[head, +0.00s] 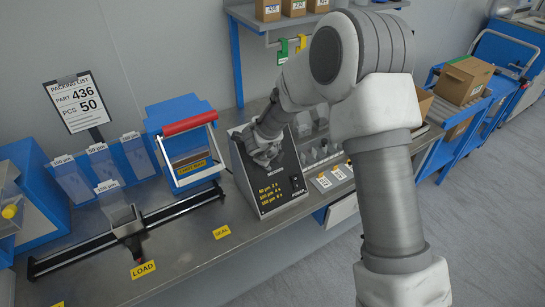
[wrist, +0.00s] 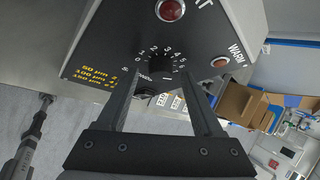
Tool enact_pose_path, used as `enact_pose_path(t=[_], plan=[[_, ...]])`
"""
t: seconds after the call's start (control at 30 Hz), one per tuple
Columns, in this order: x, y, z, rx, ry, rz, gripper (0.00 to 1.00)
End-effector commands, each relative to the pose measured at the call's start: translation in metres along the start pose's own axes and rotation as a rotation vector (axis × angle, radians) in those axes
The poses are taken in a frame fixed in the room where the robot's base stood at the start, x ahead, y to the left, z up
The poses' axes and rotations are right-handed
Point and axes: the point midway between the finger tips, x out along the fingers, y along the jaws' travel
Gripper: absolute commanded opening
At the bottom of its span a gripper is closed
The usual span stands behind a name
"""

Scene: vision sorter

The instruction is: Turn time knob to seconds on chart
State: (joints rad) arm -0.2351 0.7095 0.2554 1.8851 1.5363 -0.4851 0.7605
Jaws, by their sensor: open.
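The time knob (wrist: 160,70) is a small black dial on the dark front panel of the sealer (head: 284,187), with white numbers from 0 around it. My gripper (wrist: 160,78) is open, with one finger on each side of the knob; I cannot tell whether they touch it. The knob's pointer is not clear. The yellow chart (wrist: 100,76) is on the same panel and lists micron sizes with seconds; it also shows in the head view (head: 270,194). In the head view my gripper (head: 264,152) is at the panel and hides the knob.
A red lamp (wrist: 170,9) and a WARN lamp (wrist: 219,62) are on the panel. A packing list (head: 80,102) reads part 436, 50 pieces. Labelled bags (head: 104,165) and a red-handled blue unit (head: 188,135) stand left. Small bins (head: 318,152) and label cards (head: 330,178) are right.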

Motion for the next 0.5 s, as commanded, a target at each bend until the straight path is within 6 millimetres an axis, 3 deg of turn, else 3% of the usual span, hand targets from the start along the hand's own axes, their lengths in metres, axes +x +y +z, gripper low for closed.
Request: enact_pose_path(t=[0.23,0.5], plan=[[-0.017,-0.001,0.001,0.0,-0.001,-0.001,0.68],[-0.077,-0.003,0.001,-0.001,-0.002,-0.003,0.68]])
